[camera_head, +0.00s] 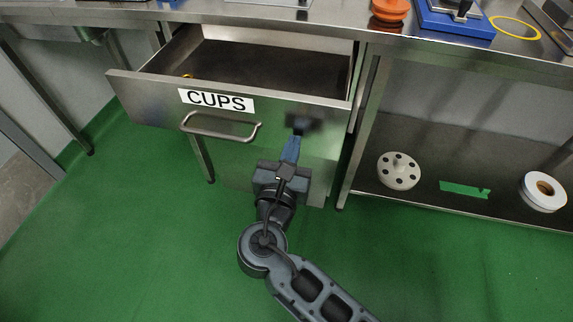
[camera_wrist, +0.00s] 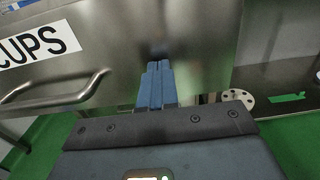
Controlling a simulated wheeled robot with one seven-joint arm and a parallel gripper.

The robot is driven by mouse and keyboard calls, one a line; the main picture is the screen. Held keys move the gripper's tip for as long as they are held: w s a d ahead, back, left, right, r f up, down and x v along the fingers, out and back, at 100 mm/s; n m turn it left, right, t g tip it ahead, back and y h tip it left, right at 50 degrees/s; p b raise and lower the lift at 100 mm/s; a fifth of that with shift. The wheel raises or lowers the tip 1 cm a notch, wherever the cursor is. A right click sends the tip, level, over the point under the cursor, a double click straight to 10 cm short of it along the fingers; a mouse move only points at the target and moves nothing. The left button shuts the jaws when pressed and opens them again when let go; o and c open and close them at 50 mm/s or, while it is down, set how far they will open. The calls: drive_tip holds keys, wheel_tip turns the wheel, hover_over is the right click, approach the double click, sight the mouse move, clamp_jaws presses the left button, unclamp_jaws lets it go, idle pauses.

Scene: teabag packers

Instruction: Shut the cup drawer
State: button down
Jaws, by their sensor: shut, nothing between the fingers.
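The cup drawer (camera_head: 275,115) is a steel drawer under the counter, pulled well out, with a "CUPS" label and a bar handle (camera_head: 221,129) on its front. A small yellow item shows inside at the left. My gripper (camera_head: 292,145) is shut and empty, in front of the drawer face, right of the handle. In the wrist view, the blue fingers (camera_wrist: 158,72) point at the drawer front (camera_wrist: 185,35), with a dark reflection at their tips. They are very close to it; I cannot tell whether they touch. The handle (camera_wrist: 60,98) is to their left.
The steel counter (camera_head: 330,28) above holds an orange item (camera_head: 390,12), a blue device (camera_head: 455,20) and a yellow ring (camera_head: 515,28). A low shelf (camera_head: 420,209) at the right holds a white holed disc (camera_head: 398,171) and a white roll (camera_head: 543,192). Green floor in front is clear.

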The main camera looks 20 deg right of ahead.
drive_tip(key=shift+w+d, duration=0.3)
drive_tip(key=shift+w, duration=0.2)
drive_tip(key=b, duration=0.2)
approach(315, 86)
drive_tip(key=w+d+r, duration=0.1)
drive_tip(key=w, duration=0.1)
drive_tip(key=w+d+r, duration=0.2)
drive_tip(key=w, duration=0.1)
drive_tip(key=w+d+r, duration=0.1)
drive_tip(key=w+d, duration=0.1)
drive_tip(key=w, duration=0.1)
drive_tip(key=shift+d+r, duration=0.1)
drive_tip(key=shift+r, duration=0.25)
drive_tip(key=shift+w+d, duration=0.15)
drive_tip(key=shift+w, duration=0.05)
drive_tip(key=shift+w+d+r, duration=0.1)
drive_tip(key=shift+r, duration=0.15)
drive_tip(key=shift+d, duration=0.1)
